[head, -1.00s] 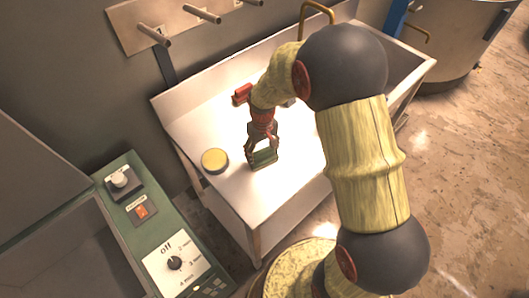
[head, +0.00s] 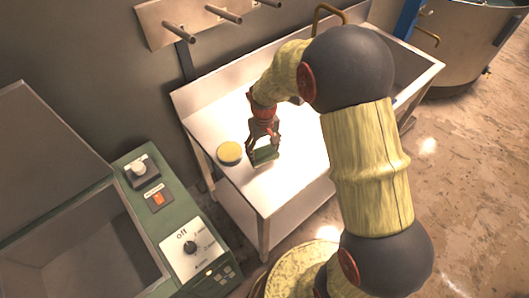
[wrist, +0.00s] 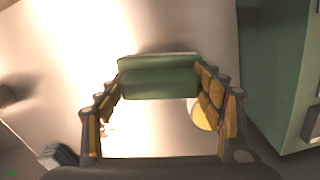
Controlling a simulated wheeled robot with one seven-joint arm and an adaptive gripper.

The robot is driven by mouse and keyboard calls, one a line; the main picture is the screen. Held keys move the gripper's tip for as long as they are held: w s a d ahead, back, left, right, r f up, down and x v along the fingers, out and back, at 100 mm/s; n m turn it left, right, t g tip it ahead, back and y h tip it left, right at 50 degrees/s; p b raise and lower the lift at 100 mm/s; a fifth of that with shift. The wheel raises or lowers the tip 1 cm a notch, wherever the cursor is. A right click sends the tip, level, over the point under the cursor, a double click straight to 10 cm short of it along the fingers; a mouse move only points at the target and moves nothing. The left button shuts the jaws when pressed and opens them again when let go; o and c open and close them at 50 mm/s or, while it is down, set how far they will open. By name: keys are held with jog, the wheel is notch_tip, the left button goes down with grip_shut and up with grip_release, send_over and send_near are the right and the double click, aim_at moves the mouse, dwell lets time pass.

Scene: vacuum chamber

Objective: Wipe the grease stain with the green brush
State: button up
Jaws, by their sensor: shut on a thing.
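The green brush (head: 265,155) is a small green block between my gripper's fingers, at or just above the white table top. My gripper (head: 264,147) points down and is shut on it. In the wrist view the brush (wrist: 160,84) spans the gap between the fingertips of my gripper (wrist: 162,77). No grease stain can be made out; glare washes out part of the table top, and the brush and arm cover some of it.
The white table (head: 205,100) has a round yellow-topped thing (head: 230,152) just left of the brush. Pegs (head: 222,13) stick out of the wall behind. A green machine (head: 180,215) with a knob and an open lid (head: 45,140) stands at the lower left.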

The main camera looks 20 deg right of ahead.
jog(key=shift+r+p, duration=1.3)
jog(key=shift+r, duration=0.95)
